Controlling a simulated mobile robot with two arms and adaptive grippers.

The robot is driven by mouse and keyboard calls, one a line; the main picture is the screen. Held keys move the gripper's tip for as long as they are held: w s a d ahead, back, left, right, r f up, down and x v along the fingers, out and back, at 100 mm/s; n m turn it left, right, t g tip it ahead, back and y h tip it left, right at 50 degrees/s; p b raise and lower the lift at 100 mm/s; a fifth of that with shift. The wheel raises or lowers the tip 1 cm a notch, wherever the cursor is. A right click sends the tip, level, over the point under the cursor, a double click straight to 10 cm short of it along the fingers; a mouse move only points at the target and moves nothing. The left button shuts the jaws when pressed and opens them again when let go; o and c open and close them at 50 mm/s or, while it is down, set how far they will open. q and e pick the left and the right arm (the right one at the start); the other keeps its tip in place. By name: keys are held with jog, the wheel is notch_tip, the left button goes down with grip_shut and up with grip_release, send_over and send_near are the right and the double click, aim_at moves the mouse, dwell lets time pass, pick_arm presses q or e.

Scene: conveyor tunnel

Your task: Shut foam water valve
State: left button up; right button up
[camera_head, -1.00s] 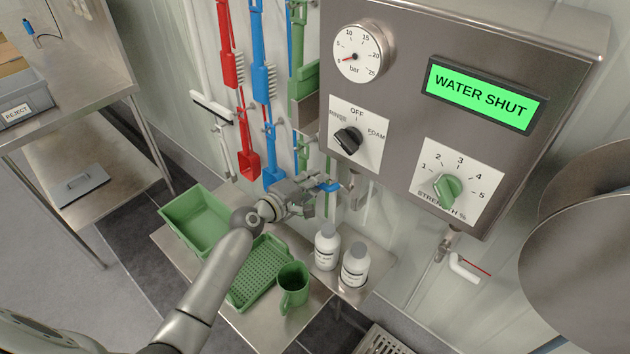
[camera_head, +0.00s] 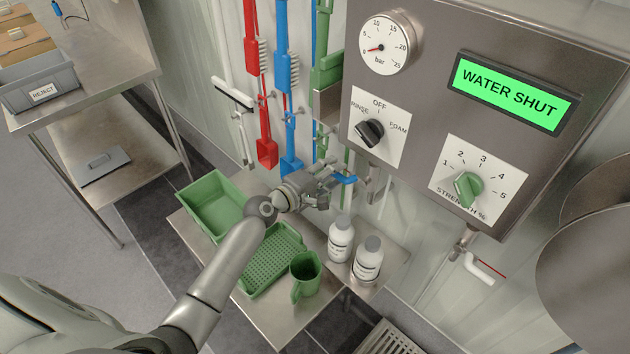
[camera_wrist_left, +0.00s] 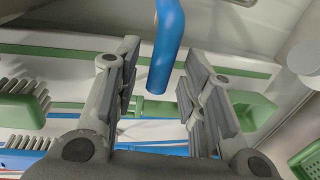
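The blue valve lever (camera_head: 345,179) sits below the control box, at the tip of my left gripper (camera_head: 331,186). In the wrist view the blue lever (camera_wrist_left: 166,50) is a bent tube whose rounded end reaches between the fingers of my left gripper (camera_wrist_left: 158,75). The fingers stand apart with gaps on both sides of the tube, so the gripper is open. The box's green display (camera_head: 513,92) reads WATER SHUT. The gauge (camera_head: 388,44) needle points near 0 bar. The valve's body is mostly hidden in the head view. My right gripper is not in view.
A low steel table holds a green tub (camera_head: 215,202), a green perforated tray (camera_head: 270,258), a green jug (camera_head: 305,275) and two white bottles (camera_head: 341,238) close below the gripper. Red and blue brushes (camera_head: 289,80) hang on the wall behind. A selector knob (camera_head: 370,133) is above right.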

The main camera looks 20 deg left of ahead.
pick_arm(q)
jog(key=v, duration=1.1)
jog(key=shift+s, duration=0.15)
jog(key=shift+a, duration=0.1)
